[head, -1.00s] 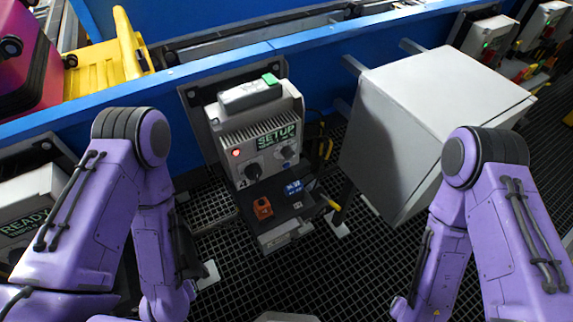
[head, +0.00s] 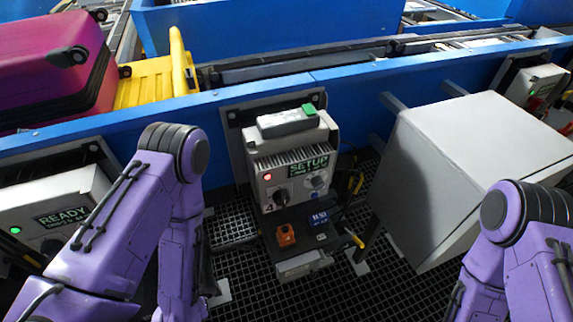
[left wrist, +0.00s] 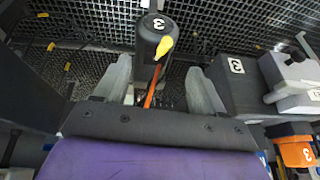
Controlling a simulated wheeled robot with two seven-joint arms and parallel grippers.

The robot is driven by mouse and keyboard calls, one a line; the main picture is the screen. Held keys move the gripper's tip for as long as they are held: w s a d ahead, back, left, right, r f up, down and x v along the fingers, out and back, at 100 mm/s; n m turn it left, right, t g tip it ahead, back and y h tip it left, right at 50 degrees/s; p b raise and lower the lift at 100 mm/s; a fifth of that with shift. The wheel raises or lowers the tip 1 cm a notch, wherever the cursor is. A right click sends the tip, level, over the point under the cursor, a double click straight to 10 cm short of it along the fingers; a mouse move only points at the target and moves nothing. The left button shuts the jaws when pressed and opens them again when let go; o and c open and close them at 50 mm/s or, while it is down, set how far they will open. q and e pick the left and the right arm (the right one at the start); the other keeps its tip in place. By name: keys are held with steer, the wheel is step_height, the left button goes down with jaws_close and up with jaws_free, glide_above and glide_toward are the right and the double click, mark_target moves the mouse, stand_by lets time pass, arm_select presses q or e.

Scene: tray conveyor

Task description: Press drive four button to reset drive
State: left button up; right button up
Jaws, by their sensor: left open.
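The drive box (head: 290,160) at the centre of the head view has a lit red lamp (head: 267,177), a green display reading SETUP (head: 309,167), a black knob (head: 281,196) and a grey knob (head: 318,181). A small mark near its lower left looks like a 4. My right gripper is out of view.
A shelf below the drive box holds an orange block (head: 286,236). A large grey cabinet (head: 470,140) stands to its right. Another drive box reading READY (head: 62,216), with a green lamp, is at left. Blue conveyor rail (head: 225,97) runs behind; dark grating (head: 250,300) lies below.

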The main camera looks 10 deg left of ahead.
arm_select(q)
steer(key=shift+c, duration=0.3)
jaws_close()
stand_by(0.5)
stand_by(1.0)
